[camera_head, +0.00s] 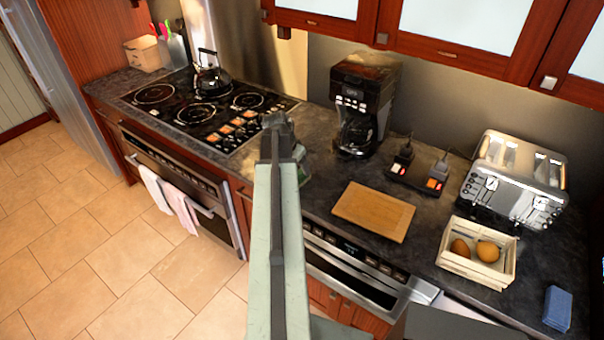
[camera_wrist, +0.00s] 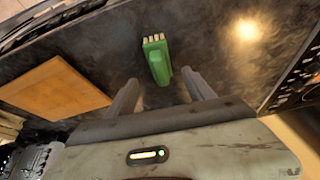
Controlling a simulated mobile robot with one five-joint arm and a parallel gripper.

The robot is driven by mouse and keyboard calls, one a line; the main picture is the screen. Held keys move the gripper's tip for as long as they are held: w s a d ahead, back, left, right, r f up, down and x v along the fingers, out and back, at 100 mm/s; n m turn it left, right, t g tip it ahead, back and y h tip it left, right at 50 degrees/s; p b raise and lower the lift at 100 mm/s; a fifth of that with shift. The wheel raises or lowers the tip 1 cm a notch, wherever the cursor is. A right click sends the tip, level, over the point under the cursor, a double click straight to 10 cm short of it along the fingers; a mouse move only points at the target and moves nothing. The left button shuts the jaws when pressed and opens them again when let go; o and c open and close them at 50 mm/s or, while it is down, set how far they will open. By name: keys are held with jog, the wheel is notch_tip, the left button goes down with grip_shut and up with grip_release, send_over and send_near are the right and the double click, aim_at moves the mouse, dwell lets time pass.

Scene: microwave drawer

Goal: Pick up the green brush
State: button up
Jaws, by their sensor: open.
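The green brush (camera_wrist: 159,62) lies on the dark countertop in the wrist view, with pale bristles at its far end. My gripper (camera_wrist: 163,85) is open, and its two fingers point toward the brush. The brush's near end shows between the fingertips in this view, with a gap on each side. I cannot tell how high the fingers are above the counter. In the head view my arm hides most of the brush; a small green part (camera_head: 303,174) shows just right of my gripper (camera_head: 277,122).
A wooden cutting board (camera_head: 374,211) lies right of the arm. A black coffee maker (camera_head: 362,100) stands behind. A toaster (camera_head: 515,180), a crate with round brown items (camera_head: 477,268) and a blue sponge (camera_head: 557,308) are farther right. The stovetop (camera_head: 205,105) is at left.

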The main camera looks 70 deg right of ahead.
aim_at(301, 170)
jog(key=b+x, duration=0.7)
jog(key=x, duration=0.1)
jog(key=shift+d+b, duration=0.1)
jog(key=shift+b, duration=0.2)
jog(key=shift+r, duration=0.15)
grip_shut()
jog(key=shift+r+p, duration=0.1)
jog(key=shift+p, duration=0.2)
